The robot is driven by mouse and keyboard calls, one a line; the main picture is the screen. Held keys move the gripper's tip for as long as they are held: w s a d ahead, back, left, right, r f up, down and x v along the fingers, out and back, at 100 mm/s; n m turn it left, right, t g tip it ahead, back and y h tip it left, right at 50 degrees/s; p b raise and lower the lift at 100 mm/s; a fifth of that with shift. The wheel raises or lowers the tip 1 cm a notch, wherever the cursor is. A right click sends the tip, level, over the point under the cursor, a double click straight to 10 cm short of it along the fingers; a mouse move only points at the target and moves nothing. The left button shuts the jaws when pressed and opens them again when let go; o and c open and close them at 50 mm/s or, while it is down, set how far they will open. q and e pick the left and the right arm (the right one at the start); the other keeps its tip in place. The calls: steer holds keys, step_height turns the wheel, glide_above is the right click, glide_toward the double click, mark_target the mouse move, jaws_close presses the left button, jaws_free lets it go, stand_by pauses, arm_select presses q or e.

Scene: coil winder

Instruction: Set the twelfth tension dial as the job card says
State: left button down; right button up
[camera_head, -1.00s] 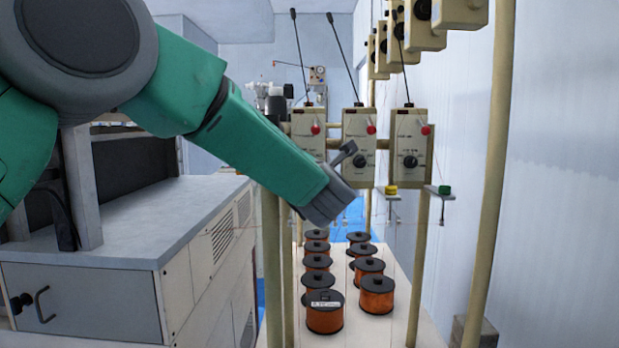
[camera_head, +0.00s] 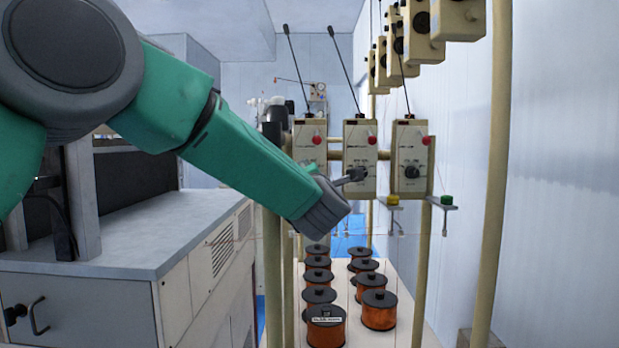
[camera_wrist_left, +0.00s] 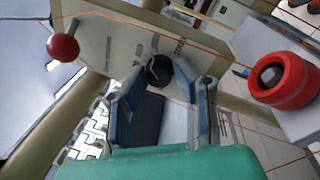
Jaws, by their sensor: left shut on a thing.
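Three beige tension boxes hang in a row on the rack, each with a red ball and a black dial. My left gripper (camera_head: 352,177) reaches the dial of the middle box (camera_head: 359,137) from the left. In the left wrist view its two fingers (camera_wrist_left: 160,80) are shut around the black dial knob (camera_wrist_left: 158,70). I cannot make out a job card.
Copper wire spools (camera_head: 379,312) stand in two rows on a pale surface below. A grey cabinet (camera_head: 90,262) is at left. Cream posts (camera_head: 494,190) and more boxes (camera_head: 460,18) are at right. A red ring-shaped part (camera_wrist_left: 283,80) and orange wire show in the wrist view.

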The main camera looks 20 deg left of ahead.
arm_select(q)
steer(key=shift+r, duration=0.1)
steer(key=c, duration=1.3)
jaws_free()
steer(key=shift+d, duration=0.1)
steer(key=shift+w, duration=0.2)
steer(key=shift+s+d, duration=0.1)
steer(key=shift+s, duration=0.05)
steer(key=v, duration=1.2)
steer(key=shift+d+f, duration=0.1)
steer(key=shift+f, duration=0.15)
